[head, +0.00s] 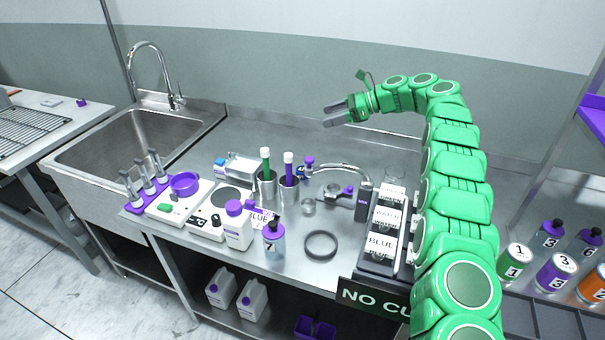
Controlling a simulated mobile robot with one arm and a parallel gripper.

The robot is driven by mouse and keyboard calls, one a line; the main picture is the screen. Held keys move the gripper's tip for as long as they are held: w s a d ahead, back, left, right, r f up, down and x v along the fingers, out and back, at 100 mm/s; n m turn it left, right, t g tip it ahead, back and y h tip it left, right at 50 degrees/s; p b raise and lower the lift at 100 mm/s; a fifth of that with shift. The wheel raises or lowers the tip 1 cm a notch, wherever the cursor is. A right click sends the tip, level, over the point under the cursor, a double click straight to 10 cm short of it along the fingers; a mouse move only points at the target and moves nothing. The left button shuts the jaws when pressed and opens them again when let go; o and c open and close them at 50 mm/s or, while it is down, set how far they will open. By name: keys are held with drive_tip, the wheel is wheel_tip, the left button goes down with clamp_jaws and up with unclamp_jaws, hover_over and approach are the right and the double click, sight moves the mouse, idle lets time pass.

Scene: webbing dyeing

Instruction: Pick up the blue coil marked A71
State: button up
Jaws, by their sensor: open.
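No coil with a readable A71 mark shows in the head view. A dark ring (321,245) lies flat near the front edge of the steel table (345,268); it looks grey-black, and no mark can be read on it. A black holder (383,228) to its right carries pale items with labels, one reading BLUE; my green arm partly covers this area. My gripper (335,113) is open and empty, raised above the back of the table and pointing left, well away from the ring.
A sink (140,135) with a tap is at the left. Numbered bottles (555,272) stand at right. The back of the table is mostly clear.

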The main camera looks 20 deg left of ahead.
wheel_tip(320, 180, down, 18)
drive_tip(key=shift+f, duration=0.1)
drive_tip(key=shift+x, duration=3.95)
drive_tip(key=shift+s, duration=0.15)
drive_tip(key=c, duration=1.1)
